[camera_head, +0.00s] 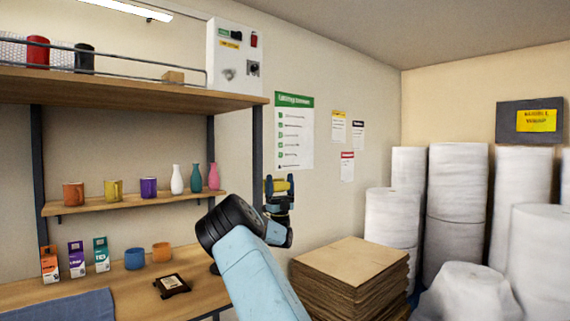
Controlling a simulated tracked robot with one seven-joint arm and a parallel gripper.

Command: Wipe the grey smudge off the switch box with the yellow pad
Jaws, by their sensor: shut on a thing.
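The white switch box (237,60) is on the wall at upper middle, above the right end of the top shelf. It carries a green label, a yellow label, a red part and dark knobs. A small grey patch (228,74) on its lower left looks like the smudge. My gripper (279,185) is upright at mid-picture, below and right of the box and well apart from it. It is shut on the yellow pad (281,186), which shows between the fingers. Part of the box's lower edge is hidden by the shelf.
The top shelf (130,90) with a rail holds a red and a black cylinder. A lower shelf (130,203) holds mugs and vases. The bench (200,295) holds small cartons and cups. Stacked cardboard (350,265) and white rolls (457,200) stand right. Posters hang behind my gripper.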

